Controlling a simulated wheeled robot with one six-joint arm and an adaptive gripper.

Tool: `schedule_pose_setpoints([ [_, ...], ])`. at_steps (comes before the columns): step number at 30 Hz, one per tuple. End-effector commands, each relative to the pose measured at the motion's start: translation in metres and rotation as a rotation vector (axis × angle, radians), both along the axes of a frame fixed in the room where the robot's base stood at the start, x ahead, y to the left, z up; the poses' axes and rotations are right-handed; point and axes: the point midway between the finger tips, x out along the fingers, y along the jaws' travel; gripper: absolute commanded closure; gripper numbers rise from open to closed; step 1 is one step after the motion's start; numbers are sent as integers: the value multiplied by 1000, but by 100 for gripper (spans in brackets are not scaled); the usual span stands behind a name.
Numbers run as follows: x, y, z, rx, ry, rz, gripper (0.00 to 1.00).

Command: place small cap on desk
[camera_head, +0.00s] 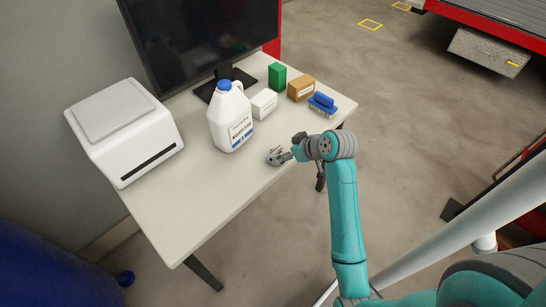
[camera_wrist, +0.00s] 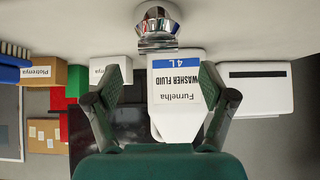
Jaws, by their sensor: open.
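A small shiny metal piece, which looks like the small cap (camera_wrist: 158,28), rests on the pale desk surface (camera_wrist: 240,28) at the top middle of the wrist view. My gripper (camera_wrist: 162,76) has its two fingers spread wide, with nothing held between them; the cap lies apart from the fingertips. In the head view my gripper (camera_head: 280,155) is low over the right front part of the desk (camera_head: 205,195). There the cap cannot be told clearly from the grey fingers.
A white washer fluid jug (camera_head: 230,120) with a blue cap stands left of my gripper. Behind are a white box (camera_head: 264,104), a green box (camera_head: 277,77), a brown box (camera_head: 301,88) and a blue brush (camera_head: 322,103). A white printer (camera_head: 125,130) and a monitor (camera_head: 205,40) fill the left and back. The desk's front left is clear.

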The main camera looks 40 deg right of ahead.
Motion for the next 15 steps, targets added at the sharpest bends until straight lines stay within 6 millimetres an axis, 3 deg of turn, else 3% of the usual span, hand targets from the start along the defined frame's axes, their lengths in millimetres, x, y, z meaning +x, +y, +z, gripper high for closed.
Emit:
schedule_pose_setpoints([
  [6,23,2,-23,1,1,1,18],
  [15,39,1,-39,1,1,1,18],
])
